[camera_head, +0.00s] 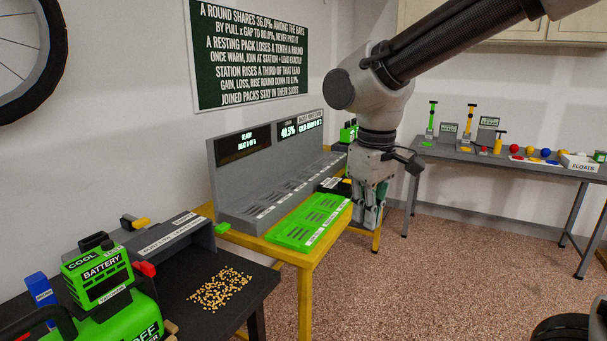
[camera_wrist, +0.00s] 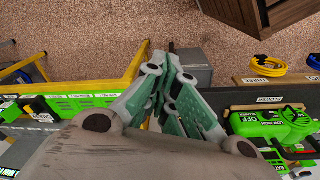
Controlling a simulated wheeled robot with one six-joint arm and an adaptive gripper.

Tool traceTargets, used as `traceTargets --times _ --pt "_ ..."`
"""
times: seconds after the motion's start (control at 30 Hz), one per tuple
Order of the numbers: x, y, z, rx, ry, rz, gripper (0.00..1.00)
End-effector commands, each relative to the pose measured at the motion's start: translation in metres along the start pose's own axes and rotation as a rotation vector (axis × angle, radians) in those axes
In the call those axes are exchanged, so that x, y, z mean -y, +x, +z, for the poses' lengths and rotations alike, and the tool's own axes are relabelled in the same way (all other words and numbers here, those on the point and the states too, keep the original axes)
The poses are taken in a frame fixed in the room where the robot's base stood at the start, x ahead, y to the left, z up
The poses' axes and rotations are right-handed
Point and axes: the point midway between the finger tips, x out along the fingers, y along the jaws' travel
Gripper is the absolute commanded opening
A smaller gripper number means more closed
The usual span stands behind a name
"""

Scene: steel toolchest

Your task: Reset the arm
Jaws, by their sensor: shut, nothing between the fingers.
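My gripper (camera_head: 367,217) hangs pointing down from my grey arm in the head view, just right of the yellow-legged table (camera_head: 311,262) that bears the grey charging station. Its fingers are shut with nothing visible between them. In the wrist view the gripper (camera_wrist: 172,62) shows its green-padded fingers together, over the gap beside the yellow table edge. No object touches the fingers.
A green slotted tray (camera_head: 308,222) lies in front of the grey station (camera_head: 232,170). A dark bench at left bears a green battery unit (camera_head: 98,275) and scattered pellets (camera_head: 221,290). A grey table (camera_head: 465,153) stands at back right. Open floor lies at right.

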Motion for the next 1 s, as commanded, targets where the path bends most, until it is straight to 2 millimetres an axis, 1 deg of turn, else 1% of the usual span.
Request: traceTargets --times 0.03,0.07,0.1,0.17,0.2,0.3,0.37,0.4,0.47,0.57,1.0 --pt "-0.027 -0.004 0.038 -0.022 0.064 -0.006 0.0" --pt "-0.038 -0.005 0.058 -0.032 0.099 -0.009 0.0" --pt "-0.052 -0.006 0.086 -0.05 0.151 -0.01 0.0" --pt "-0.068 -0.006 0.125 -0.08 0.246 -0.008 0.0" --pt "-0.076 -0.007 0.149 -0.102 0.315 -0.002 0.0" --pt "-0.09 -0.011 0.199 -0.162 0.47 0.026 0.0" --pt "-0.098 -0.017 0.217 -0.201 0.543 0.051 0.0" --pt "-0.103 -0.023 0.225 -0.229 0.582 0.067 0.0" --pt "-0.108 -0.031 0.234 -0.258 0.628 0.088 0.0" --pt "-0.114 -0.035 0.243 -0.272 0.674 0.104 0.0" --pt "-0.115 -0.035 0.244 -0.268 0.687 0.107 0.0"
